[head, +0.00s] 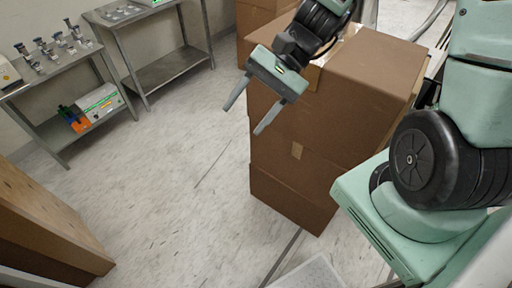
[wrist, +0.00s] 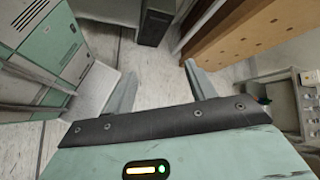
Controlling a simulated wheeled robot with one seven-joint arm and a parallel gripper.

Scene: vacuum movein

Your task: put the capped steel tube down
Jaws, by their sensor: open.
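My gripper (head: 244,120) is open and empty, held in the air in front of the stacked brown boxes. Its two fingers also show apart in the wrist view (wrist: 160,70), with only floor between them. Several small steel pieces with dark parts (head: 58,42) stand on the left steel table (head: 42,79) in the head view, well away from my gripper. They are too small to tell whether one is the capped steel tube. No tube is between my fingers.
Stacked brown boxes (head: 300,152) stand behind and beside my gripper. A second steel table (head: 124,24) stands at the back left. A white device (head: 100,102) and an orange item (head: 74,120) sit on the left table's lower shelf. A wooden piece (head: 45,232) is at lower left. The middle floor is clear.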

